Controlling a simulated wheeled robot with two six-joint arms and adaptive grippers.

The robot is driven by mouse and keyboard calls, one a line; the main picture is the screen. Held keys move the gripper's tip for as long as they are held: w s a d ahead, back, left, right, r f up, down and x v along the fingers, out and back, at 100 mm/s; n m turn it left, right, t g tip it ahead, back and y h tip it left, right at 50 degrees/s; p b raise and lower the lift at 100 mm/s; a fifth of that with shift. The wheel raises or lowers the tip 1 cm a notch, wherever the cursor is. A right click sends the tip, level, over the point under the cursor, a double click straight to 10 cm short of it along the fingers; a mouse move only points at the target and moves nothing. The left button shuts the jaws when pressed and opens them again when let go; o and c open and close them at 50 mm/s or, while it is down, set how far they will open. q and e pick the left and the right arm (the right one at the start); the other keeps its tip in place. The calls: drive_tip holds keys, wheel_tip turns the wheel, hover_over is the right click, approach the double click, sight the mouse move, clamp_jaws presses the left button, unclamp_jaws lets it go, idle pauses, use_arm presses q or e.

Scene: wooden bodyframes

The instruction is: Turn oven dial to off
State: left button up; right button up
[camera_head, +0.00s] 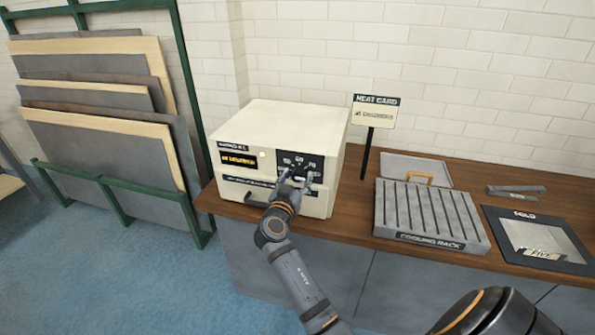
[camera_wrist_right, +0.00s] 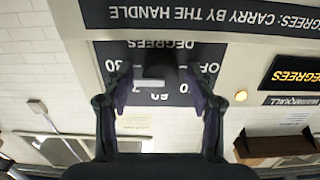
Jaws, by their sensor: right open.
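The oven (camera_head: 293,121) is a cream box on the wooden counter, with an amber display (camera_head: 239,159) at its front left. Its dark dial panel (camera_head: 316,161) bears numbers. My right gripper (camera_head: 296,175) is open in front of the panel. Its fingers, also in the wrist view (camera_wrist_right: 160,82), stand either side of the dial; I cannot tell whether they touch it. My left gripper is not in view.
Boards in a green rack (camera_head: 122,199) stand left. Blue floor (camera_head: 150,280) is open in front.

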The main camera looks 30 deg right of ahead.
drive_tip(key=shift+s+a, duration=0.1)
drive_tip(key=shift+c, duration=1.1)
drive_tip(key=c, duration=0.9)
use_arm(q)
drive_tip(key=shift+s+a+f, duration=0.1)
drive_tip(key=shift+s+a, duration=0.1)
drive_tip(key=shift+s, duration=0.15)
use_arm(e)
drive_tip(key=shift+c, duration=0.2)
